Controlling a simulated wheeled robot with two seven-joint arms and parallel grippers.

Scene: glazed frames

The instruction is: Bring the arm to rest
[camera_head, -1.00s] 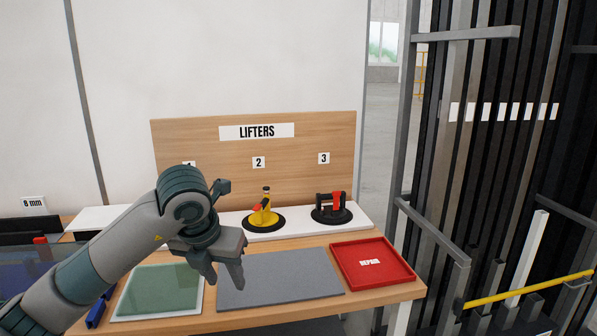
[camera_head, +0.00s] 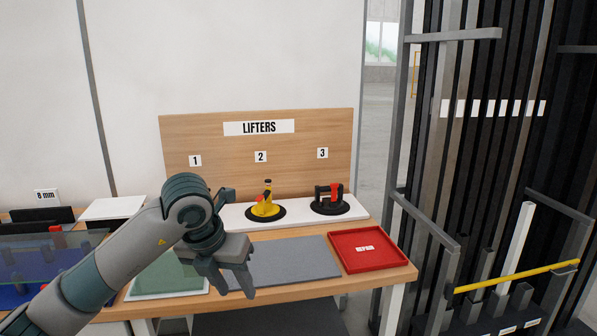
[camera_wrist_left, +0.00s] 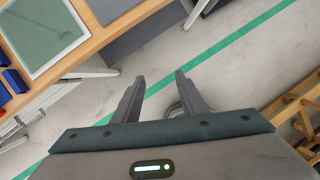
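My left arm comes in from the left in the head view. Its gripper (camera_head: 235,283) is in front of the wooden bench (camera_head: 310,288), over the near part of the grey mat in the picture. In the left wrist view the two fingers of this gripper (camera_wrist_left: 158,92) stand apart with nothing between them, and floor shows beyond them. The bench edge (camera_wrist_left: 95,45) is at the upper left there, so the gripper is out past the front of the bench. My right gripper is in neither view.
The bench holds a grey mat (camera_head: 290,262), a red tray (camera_head: 370,266), a green glass pane (camera_head: 165,277), a yellow lifter (camera_head: 266,207) and a black-and-red lifter (camera_head: 330,200). A dark rack with a yellow bar (camera_head: 515,277) stands at the right.

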